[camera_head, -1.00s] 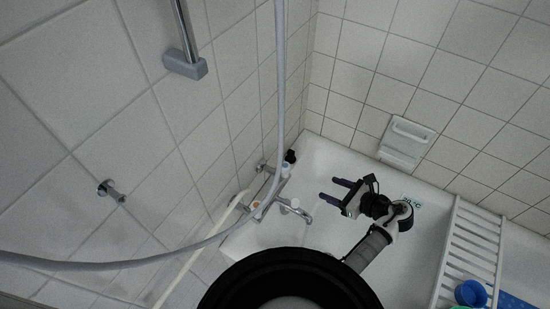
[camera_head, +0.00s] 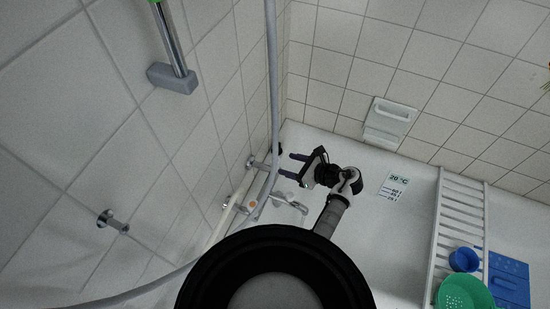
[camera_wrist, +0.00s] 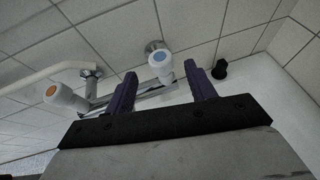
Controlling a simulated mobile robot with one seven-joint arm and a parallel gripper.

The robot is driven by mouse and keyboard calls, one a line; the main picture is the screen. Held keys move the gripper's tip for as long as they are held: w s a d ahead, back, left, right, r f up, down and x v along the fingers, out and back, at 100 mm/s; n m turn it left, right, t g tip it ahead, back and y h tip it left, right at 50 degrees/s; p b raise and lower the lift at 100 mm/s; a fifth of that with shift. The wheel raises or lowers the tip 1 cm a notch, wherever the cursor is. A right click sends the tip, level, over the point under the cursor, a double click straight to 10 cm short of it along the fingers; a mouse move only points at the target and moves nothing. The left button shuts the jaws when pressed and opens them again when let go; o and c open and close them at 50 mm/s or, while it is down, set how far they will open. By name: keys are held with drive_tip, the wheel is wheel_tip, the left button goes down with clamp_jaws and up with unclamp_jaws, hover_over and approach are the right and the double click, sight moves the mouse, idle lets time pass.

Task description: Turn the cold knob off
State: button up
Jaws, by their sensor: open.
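The cold knob (camera_wrist: 160,62), white with a blue cap, shows in the wrist view in line with the gap between my two purple fingers. Its depth relative to the fingertips is hard to tell. The hot knob (camera_wrist: 62,98), white with an orange cap, is to the left on the same chrome mixer. In the head view my gripper (camera_head: 287,165) is open and empty beside the cold end of the mixer, where the hose and fingers make the cold knob hard to see. The spout (camera_head: 290,204) points out over the tub below my gripper.
A grey hose (camera_head: 272,80) hangs in front of the mixer. A white soap holder (camera_head: 388,122) is on the back wall. A slatted rack (camera_head: 455,220) with a blue cup (camera_head: 464,260) and green bowl (camera_head: 462,295) spans the tub at right. The tub middle is clear.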

sight(277, 161)
drive_tip(key=p+x, duration=0.1)
drive_tip(key=x, duration=0.5)
drive_tip(key=shift+w+a+f, duration=0.1)
drive_tip(key=shift+w+a, duration=0.1)
drive_tip(key=shift+a, duration=0.1)
drive_tip(key=c, duration=1)
drive_tip(key=shift+o, duration=0.2)
